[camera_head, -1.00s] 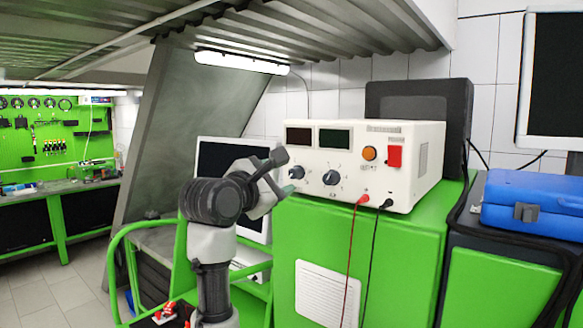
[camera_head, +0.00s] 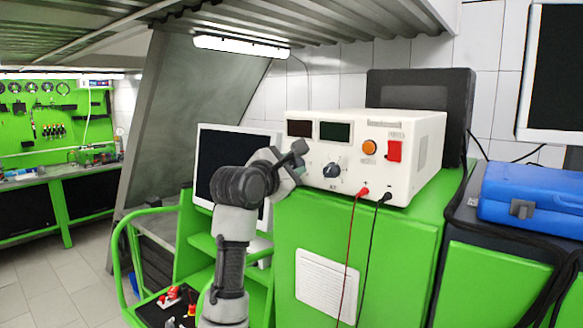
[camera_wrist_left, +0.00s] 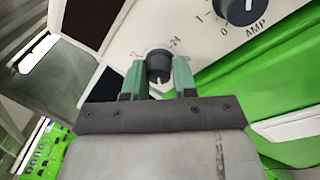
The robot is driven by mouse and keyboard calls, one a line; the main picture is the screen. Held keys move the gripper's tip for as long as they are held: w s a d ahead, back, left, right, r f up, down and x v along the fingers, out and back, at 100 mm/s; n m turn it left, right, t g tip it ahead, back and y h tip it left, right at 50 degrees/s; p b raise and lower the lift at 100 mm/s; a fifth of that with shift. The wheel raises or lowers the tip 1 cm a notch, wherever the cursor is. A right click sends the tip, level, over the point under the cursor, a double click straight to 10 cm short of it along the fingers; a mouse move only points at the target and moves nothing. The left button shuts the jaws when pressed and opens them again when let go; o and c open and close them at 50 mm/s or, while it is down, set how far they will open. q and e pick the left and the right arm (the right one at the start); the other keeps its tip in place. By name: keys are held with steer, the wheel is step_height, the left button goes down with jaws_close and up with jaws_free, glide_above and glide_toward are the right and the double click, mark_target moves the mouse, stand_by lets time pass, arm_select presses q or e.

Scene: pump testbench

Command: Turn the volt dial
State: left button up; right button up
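The white power supply (camera_head: 400,180) stands on a green cabinet. The volt dial (camera_wrist_left: 159,66) is a dark knob with 12 and 24 marked around it in the left wrist view; in the head view my gripper hides it. My left gripper (camera_head: 302,160) is at the left of the supply's front panel. Its green fingers (camera_wrist_left: 160,78) lie on both sides of the volt dial, with no clear gap, so it appears shut on it. The amp dial (camera_head: 332,170) is just to the right and also shows in the wrist view (camera_wrist_left: 240,10). My right gripper is not in view.
Red and black leads (camera_head: 363,191) plug into the panel's lower right. An orange knob (camera_head: 369,147) and a red switch (camera_head: 394,151) sit above them. A blue case (camera_head: 535,185) lies at right. A white-framed monitor (camera_head: 204,150) stands behind my left arm.

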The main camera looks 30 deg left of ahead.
arm_select(q)
steer(key=shift+c, duration=0.5)
steer(key=shift+m, duration=0.3)
steer(key=n+h, duration=0.1)
steer(key=n, duration=0.8)
steer(key=n+h, duration=0.1)
steer(key=n, duration=0.8)
steer(key=n+g+h, duration=0.1)
steer(key=n, duration=0.8)
steer(key=shift+a+n, duration=0.1)
steer(key=shift+n, duration=0.3)
stand_by(0.7)
stand_by(0.3)
